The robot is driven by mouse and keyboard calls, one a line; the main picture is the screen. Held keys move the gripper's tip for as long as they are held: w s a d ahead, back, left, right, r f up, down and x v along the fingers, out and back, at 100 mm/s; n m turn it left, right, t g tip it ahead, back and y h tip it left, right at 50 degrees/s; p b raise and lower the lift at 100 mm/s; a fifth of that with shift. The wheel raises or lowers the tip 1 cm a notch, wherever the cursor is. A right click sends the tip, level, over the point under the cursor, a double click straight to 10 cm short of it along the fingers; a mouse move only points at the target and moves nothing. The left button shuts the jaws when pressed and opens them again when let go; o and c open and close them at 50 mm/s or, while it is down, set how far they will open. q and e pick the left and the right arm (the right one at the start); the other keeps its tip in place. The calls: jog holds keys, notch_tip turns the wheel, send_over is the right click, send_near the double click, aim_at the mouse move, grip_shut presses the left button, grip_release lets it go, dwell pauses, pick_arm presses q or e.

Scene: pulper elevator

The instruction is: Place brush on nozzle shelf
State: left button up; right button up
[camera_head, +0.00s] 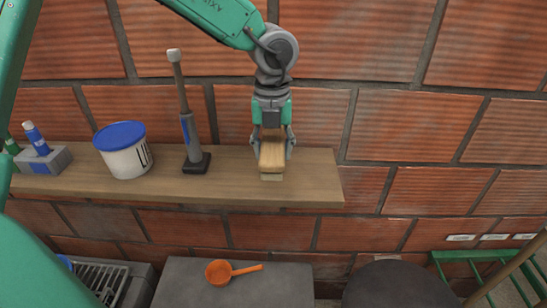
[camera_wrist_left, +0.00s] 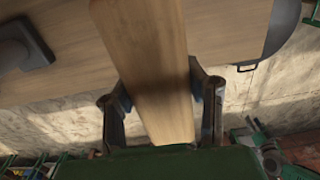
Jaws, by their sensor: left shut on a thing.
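The brush (camera_head: 272,153) shows as a light wooden block. My left gripper (camera_head: 272,143) is shut on it, one finger on each side, pointing down at the right part of the wooden shelf (camera_head: 315,187). The brush is over or on the shelf near its front edge; I cannot tell if it touches. In the left wrist view the brush (camera_wrist_left: 150,65) runs between the fingers of my left gripper (camera_wrist_left: 163,92). Its bristles are not clearly visible. My right gripper is not in view.
On the shelf, left of the brush, stand a grey upright tool (camera_head: 188,110) on a black base, a white bucket (camera_head: 127,158) with a blue lid, and a grey holder (camera_head: 42,160) with blue items. An orange ladle (camera_head: 222,271) lies below on a grey surface. Brick wall stands behind.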

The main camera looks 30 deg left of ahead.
aim_at(279, 132)
pick_arm(q)
jog(key=w, duration=0.3)
jog(key=shift+w+a+r+p, duration=0.1)
jog(key=shift+a+r+p, duration=0.15)
jog(key=shift+a+p, duration=0.1)
jog(key=f, duration=0.3)
jog(key=shift+d, duration=0.4)
jog(key=f, duration=0.1)
jog(key=a+f, duration=0.1)
jog(key=f+p, duration=0.1)
jog(key=f, duration=0.1)
jog(key=shift+w+a, duration=0.1)
jog(key=shift+a, duration=0.25)
jog(key=shift+w+a+f, duration=0.1)
jog(key=shift+a+f, duration=0.05)
jog(key=shift+f, duration=0.05)
jog(key=shift+d, duration=0.65)
jog(key=o, duration=1.2)
jog(key=shift+d, duration=0.1)
jog(key=shift+a, duration=0.25)
jog(key=shift+a+r, duration=0.3)
jog(key=r, duration=1.1)
jog(key=shift+d+b, duration=0.3)
jog(key=shift+d, duration=0.1)
jog(key=shift+r, duration=0.2)
jog(key=shift+a+r, duration=0.15)
jog(key=shift+a, duration=0.2)
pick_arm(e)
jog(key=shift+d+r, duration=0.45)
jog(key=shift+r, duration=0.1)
